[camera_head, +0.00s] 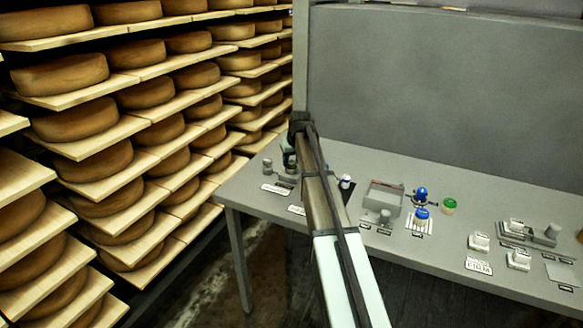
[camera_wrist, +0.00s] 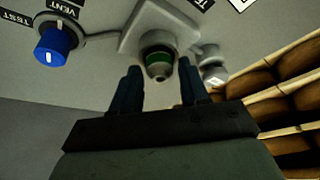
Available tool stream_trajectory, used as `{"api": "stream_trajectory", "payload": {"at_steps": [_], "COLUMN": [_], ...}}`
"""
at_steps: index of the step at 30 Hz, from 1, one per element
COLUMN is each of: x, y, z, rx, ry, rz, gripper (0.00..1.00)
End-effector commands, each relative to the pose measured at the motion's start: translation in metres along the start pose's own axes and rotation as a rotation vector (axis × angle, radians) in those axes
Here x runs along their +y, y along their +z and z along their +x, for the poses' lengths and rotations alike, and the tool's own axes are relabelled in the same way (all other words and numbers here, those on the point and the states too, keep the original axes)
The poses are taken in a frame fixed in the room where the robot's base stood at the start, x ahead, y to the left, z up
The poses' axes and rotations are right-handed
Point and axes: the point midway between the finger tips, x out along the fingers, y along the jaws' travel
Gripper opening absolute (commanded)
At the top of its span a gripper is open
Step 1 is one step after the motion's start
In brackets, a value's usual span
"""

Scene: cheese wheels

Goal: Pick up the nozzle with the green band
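The nozzle with the green band (camera_wrist: 158,63) shows in the wrist view. It is a grey piece with a dark green ring, seated at a pale grey mount (camera_wrist: 152,22). My gripper (camera_wrist: 157,70) is open, with one dark finger on each side of the nozzle. I see gaps between the fingers and the nozzle, and cannot tell how far the fingertips reach along it. In the head view, my arm reaches to the left end of the grey table (camera_head: 400,248); the nozzle there is too small and covered to make out.
A blue knob (camera_wrist: 56,44) with TEST and VENT labels is left of the nozzle, and a small grey cylinder (camera_wrist: 213,71) is close on its right. In the head view, a grey tray (camera_head: 384,193), blue knobs and a green-topped piece (camera_head: 449,205) lie right of my arm. Cheese shelves stand left.

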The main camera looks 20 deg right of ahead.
Motion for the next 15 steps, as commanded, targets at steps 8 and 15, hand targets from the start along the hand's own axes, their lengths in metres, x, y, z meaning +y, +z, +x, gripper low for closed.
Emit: {"api": "stream_trajectory", "payload": {"at_steps": [8, 15], "x": [0.0, 0.0001], "y": [0.0001, 0.0], "z": [-0.0001, -0.0002], "rx": [0.0, 0.0], "ry": [0.0, 0.0], "rz": [0.0, 0.0], "gripper": [0.17, 0.01]}}
